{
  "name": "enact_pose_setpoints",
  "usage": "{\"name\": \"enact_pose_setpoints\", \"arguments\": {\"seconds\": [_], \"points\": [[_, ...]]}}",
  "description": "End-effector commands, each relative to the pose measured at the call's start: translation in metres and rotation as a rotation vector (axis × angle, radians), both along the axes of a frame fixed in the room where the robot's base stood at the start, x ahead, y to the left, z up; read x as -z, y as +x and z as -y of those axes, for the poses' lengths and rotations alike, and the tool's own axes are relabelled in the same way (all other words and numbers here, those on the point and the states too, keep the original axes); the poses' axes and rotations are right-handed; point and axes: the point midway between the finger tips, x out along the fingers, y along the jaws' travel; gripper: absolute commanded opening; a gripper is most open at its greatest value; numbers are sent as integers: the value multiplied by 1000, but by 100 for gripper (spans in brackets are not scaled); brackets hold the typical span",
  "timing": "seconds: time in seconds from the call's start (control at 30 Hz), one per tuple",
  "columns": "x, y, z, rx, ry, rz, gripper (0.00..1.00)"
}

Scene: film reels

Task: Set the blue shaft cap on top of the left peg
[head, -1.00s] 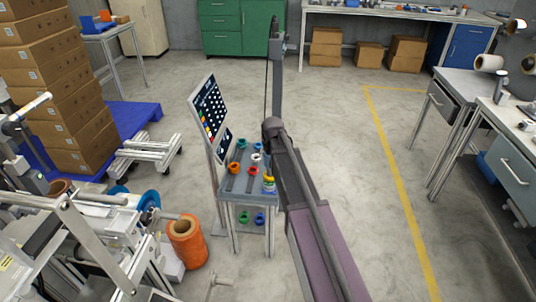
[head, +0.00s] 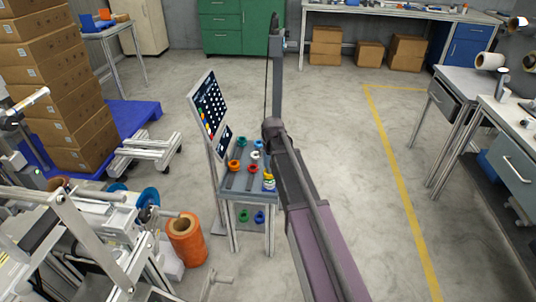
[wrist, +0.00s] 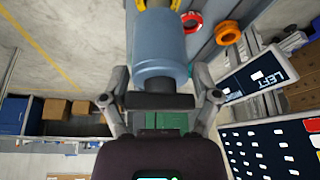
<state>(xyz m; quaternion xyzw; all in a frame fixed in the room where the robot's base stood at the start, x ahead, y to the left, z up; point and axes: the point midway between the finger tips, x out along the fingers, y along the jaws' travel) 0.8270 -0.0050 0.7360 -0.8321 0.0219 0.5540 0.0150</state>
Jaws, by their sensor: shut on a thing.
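In the wrist view my gripper (wrist: 160,84) is shut on a light-blue cylinder, the blue shaft cap (wrist: 157,45), which fills the space between its fingers. Yellow shows just past the cap's far end; whether they touch I cannot tell. My gripper is mostly hidden behind my arm there. I cannot make out the left peg clearly.
An orange ring (head: 234,167) and a green ring (head: 241,142) lie on the stand. A tilted dark board (head: 208,105) rises at its left; its "LEFT" label shows in the wrist view (wrist: 284,75). An orange spool (head: 186,240) stands left. Floor to the right is clear.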

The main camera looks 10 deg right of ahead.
Motion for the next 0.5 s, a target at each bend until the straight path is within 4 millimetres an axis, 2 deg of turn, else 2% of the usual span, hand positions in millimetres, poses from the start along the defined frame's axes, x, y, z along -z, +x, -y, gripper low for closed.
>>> {"name": "enact_pose_setpoints", "arguments": {"seconds": [0.5], "points": [[5,0,0,0,0,0,19]]}}
